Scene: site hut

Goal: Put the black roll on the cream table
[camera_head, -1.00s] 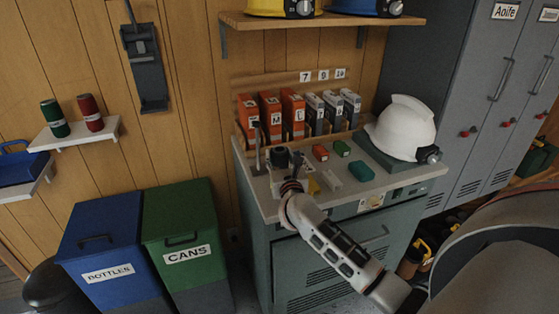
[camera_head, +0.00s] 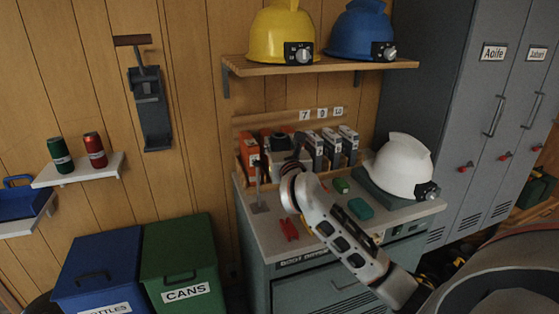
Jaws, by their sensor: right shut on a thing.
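The black roll (camera_head: 281,143) is in the grip of my right gripper (camera_head: 285,152). It is held above the pale cabinet top (camera_head: 262,222), in front of the orange boxes. My right gripper is shut on it, and the fingers partly hide it. My right forearm reaches in from the lower right and covers part of the cabinet top. My left gripper is not in view. I see no separate cream table in this view.
Orange boxes (camera_head: 250,150) and grey-white boxes (camera_head: 331,148) stand behind. A shelf (camera_head: 320,66) with helmets hangs above.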

